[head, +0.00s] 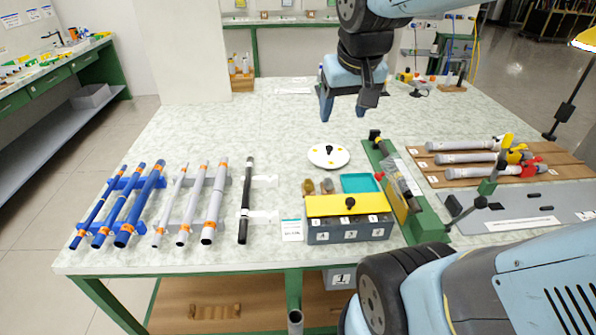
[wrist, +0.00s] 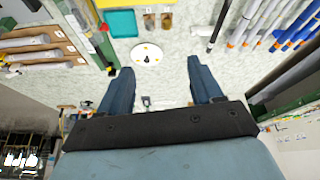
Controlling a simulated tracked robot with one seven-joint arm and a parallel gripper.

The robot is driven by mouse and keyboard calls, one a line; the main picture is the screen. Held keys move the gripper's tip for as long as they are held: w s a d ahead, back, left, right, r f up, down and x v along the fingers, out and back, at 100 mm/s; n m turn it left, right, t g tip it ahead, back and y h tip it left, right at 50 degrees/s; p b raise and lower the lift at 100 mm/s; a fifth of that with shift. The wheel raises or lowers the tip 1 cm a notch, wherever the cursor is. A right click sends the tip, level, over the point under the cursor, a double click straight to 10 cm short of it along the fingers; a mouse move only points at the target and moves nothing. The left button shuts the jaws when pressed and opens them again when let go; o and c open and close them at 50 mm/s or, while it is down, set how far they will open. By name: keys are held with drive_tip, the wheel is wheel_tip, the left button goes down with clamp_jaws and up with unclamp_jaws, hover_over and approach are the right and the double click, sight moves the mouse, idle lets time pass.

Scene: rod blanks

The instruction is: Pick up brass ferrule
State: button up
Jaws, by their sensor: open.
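Two small rounded pieces stand side by side behind the yellow-lidded box. The left one in the head view, more golden brown, looks like the brass ferrule (head: 309,187); it also seems to show at the top of the wrist view (wrist: 166,20). The other small piece (head: 327,186) is greyer; both are too small to tell details. My gripper (head: 343,113) is open and empty, high above the table's far half. It is well behind the small pieces and apart from them. Its two spread fingers also show in the wrist view (wrist: 160,72).
A white disc (head: 328,156) with a black knob lies between my gripper and the small pieces. A teal tray (head: 361,183) and the yellow-lidded box (head: 350,206) are close by. A green fixture (head: 412,205) stands right; blue, white and black rods lie left.

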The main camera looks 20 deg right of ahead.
drive_tip(key=w+f+g, duration=0.2)
drive_tip(key=w+f, duration=0.6)
drive_tip(key=w, duration=0.4)
drive_tip(key=m+g, duration=0.2)
drive_tip(key=g, duration=0.1)
hover_over(309, 182)
drive_tip(key=shift+y, duration=0.3)
drive_tip(key=f, duration=2.1)
drive_tip(key=shift+w+f, duration=0.1)
drive_tip(key=shift+w, duration=0.25)
drive_tip(key=shift+s+f, duration=0.15)
drive_tip(key=shift+f, duration=1)
drive_tip(key=shift+s+f, duration=0.15)
drive_tip(key=shift+f, duration=1.8)
drive_tip(key=shift+c, duration=0.3)
drive_tip(key=c, duration=0.8)
drive_tip(key=shift+r, duration=0.1)
drive_tip(key=shift+c, duration=0.2)
